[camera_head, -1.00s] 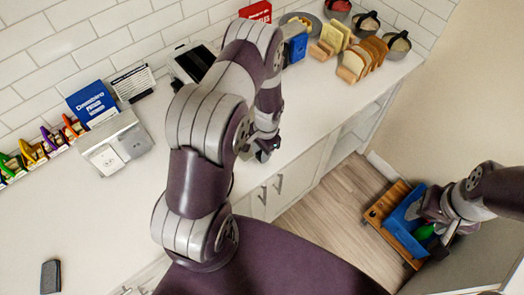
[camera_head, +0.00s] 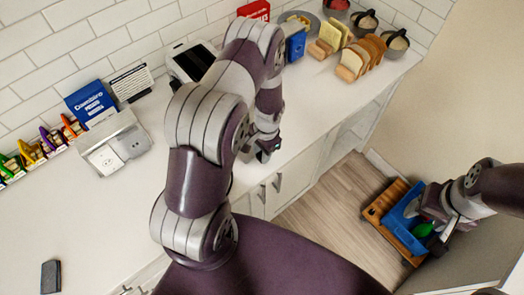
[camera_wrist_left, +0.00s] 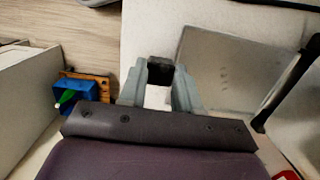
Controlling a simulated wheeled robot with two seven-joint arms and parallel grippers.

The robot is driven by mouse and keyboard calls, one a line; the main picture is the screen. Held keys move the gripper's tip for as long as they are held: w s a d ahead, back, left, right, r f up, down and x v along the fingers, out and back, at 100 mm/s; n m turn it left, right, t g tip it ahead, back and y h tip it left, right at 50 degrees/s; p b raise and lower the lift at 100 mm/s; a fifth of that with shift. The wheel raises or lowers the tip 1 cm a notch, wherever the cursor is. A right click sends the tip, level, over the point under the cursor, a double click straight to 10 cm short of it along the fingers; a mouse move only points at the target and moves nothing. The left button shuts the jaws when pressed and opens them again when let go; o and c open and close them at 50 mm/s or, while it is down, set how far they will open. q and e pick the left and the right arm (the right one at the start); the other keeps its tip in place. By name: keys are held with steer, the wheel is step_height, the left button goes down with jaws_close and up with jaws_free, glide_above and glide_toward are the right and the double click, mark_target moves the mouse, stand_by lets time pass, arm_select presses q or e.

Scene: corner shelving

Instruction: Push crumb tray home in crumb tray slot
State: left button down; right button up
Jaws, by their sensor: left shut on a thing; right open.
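My left gripper (camera_head: 265,152) is low over the counter's front edge in the head view, mostly behind my own arm. In the left wrist view its fingers (camera_wrist_left: 160,85) are closed around a small dark piece (camera_wrist_left: 160,70), apparently the end of the crumb tray. The rest of the tray and its slot cannot be made out. My right gripper (camera_head: 432,222) is open at the far lower right, over a blue bin (camera_head: 402,218) with a green thing (camera_head: 423,230) close to its fingers.
The blue bin rests on a wooden stand (camera_head: 383,203). A grey panel (camera_wrist_left: 228,65) fills the wrist view's right.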

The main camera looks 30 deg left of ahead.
arm_select(q)
steer(key=shift+w+a+b, duration=0.25)
steer(key=shift+w+a, duration=0.3)
steer(key=shift+a, duration=0.7)
steer(key=shift+w+a+b, duration=0.25)
steer(key=shift+w+a, duration=0.25)
steer(key=shift+a, duration=0.7)
steer(key=shift+w+a+b, duration=0.25)
steer(key=shift+w+a, duration=0.3)
steer(key=shift+a, duration=0.7)
steer(key=shift+w+a+b, duration=0.35)
steer(key=shift+a, duration=0.55)
steer(key=shift+w+a+b, duration=0.3)
steer(key=shift+w+a, duration=0.1)
steer(key=shift+a, duration=0.5)
steer(key=shift+w+a+b, duration=0.35)
steer(key=shift+a, duration=0.55)
steer(key=c, duration=0.7)
jaws_free()
steer(key=shift+w+r, duration=0.1)
steer(key=shift+r, duration=0.2)
steer(key=r+b, duration=0.1)
steer(key=r, duration=0.3)
steer(key=w+r+b, duration=0.1)
steer(key=r, duration=0.3)
steer(key=r+b, duration=0.1)
steer(key=r, duration=0.3)
steer(key=shift+w+d+b, duration=0.15)
steer(key=shift+d+b, duration=0.15)
steer(key=shift+b, duration=0.1)
